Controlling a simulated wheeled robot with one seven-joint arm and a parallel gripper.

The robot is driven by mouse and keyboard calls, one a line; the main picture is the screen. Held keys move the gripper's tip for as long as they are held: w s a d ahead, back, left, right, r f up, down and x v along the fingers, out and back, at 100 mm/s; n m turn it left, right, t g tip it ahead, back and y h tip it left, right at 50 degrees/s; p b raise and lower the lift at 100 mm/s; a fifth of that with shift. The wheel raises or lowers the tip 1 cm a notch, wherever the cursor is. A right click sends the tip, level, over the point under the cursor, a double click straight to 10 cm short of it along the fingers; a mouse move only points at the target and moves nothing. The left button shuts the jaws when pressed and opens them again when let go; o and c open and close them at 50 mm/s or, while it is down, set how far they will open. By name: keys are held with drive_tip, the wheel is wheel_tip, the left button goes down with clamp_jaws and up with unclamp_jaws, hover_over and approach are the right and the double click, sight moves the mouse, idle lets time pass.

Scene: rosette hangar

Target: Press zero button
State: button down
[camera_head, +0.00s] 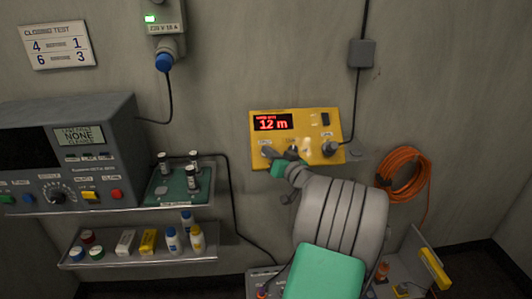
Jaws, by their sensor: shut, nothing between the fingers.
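A yellow box (309,118) is mounted on the wall at centre right. Its red display (274,122) reads what looks like "12 m". A dark switch sits at its upper right, and small controls with labels too small to read run along its lower edge. My gripper (290,153) is shut and empty at the lower middle of the box, over or against its front. I cannot tell whether it touches. My gripper and arm hide part of the lower edge, and I cannot make out which button is the zero button.
A grey instrument (107,122) stands at left on a shelf, beside a green stand with metal cylinders. Bottles and small boxes fill a lower shelf (140,257). An orange cable coil (402,172) hangs at right. A cable runs up from the yellow box.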

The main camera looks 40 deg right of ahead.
drive_tip(key=shift+w+d+f+b, duration=0.15)
drive_tip(key=shift+w+f+b, duration=0.15)
drive_tip(key=shift+b, duration=0.35)
drive_tip(key=shift+w+d+f+b, duration=0.2)
drive_tip(key=shift+f+b, duration=0.1)
drive_tip(key=shift+b, duration=0.15)
idle(0.5)
idle(0.3)
drive_tip(key=shift+s+a+r, duration=0.4)
drive_tip(key=shift+s+r, duration=0.1)
drive_tip(key=shift+r, duration=0.05)
drive_tip(key=shift+r, duration=0.1)
drive_tip(key=shift+s+a+r+p, duration=0.2)
drive_tip(key=shift+s+a+r, duration=0.35)
drive_tip(key=shift+s+r, duration=0.25)
drive_tip(key=shift+s+a+r+p, duration=0.2)
drive_tip(key=shift+s+a+r, duration=0.3)
drive_tip(key=shift+s+r, duration=0.3)
